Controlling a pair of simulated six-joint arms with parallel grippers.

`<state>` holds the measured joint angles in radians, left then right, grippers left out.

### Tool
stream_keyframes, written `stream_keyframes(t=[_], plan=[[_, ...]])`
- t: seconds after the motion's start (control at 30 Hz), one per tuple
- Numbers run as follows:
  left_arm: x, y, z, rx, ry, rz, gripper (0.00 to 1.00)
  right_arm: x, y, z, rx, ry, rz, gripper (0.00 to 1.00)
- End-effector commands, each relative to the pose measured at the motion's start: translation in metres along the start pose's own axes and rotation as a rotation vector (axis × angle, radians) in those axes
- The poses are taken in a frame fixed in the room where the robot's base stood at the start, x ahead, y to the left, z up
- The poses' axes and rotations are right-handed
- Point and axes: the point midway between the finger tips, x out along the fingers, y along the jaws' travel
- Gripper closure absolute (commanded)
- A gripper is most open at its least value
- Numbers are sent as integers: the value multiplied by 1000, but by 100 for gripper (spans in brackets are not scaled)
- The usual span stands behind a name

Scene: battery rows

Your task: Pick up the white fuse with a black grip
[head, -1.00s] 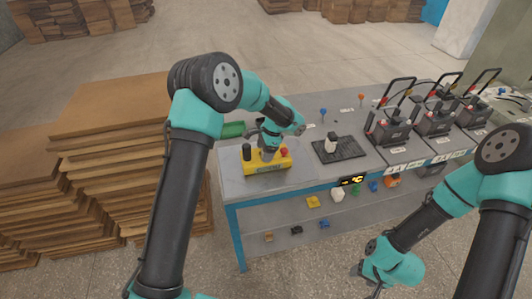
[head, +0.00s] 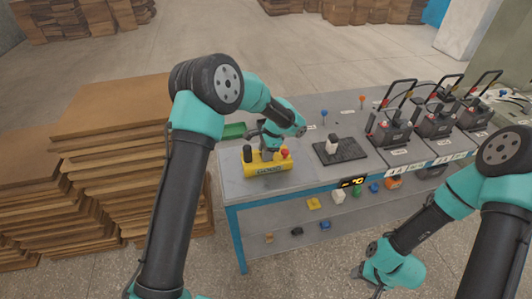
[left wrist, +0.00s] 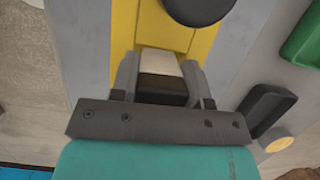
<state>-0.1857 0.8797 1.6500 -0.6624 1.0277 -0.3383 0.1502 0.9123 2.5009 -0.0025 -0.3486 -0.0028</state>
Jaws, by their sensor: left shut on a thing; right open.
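My left gripper (head: 267,151) is down at a yellow block (head: 266,168) on the left end of the grey bench. In the left wrist view its two fingers are closed on the white fuse (left wrist: 158,61), whose black grip (left wrist: 162,88) is between them. The yellow block (left wrist: 152,22) shows just beyond the fuse. I cannot tell whether the fuse is still seated in it. In the head view the fuse is mostly hidden by the gripper. My right gripper (head: 364,275) is open and empty, low in front of the bench.
A black knob (head: 247,153) and a red button (head: 285,153) flank the gripper on the block. A green tray (head: 234,130) is behind it. A black mat (head: 352,151) with a white-topped item (head: 332,144) lies to the right. Several black handled units (head: 391,133) stand further right.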

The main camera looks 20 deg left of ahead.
Motion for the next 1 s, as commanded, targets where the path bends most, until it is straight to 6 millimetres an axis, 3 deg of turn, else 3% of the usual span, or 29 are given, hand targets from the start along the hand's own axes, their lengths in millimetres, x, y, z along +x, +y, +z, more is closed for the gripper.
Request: stream_keyframes(t=[0.43, 0.67, 1.0], plan=[[-35, 3, 12, 0, 0, -1, 86, 0, 0, 0, 0, 0, 0, 42], [-34, 37, 20, 3, 0, 0, 86, 0, 0, 0, 0, 0, 0, 42], [-35, 112, 42, 3, 0, -2, 86, 0, 0, 0, 0, 0, 0, 42]])
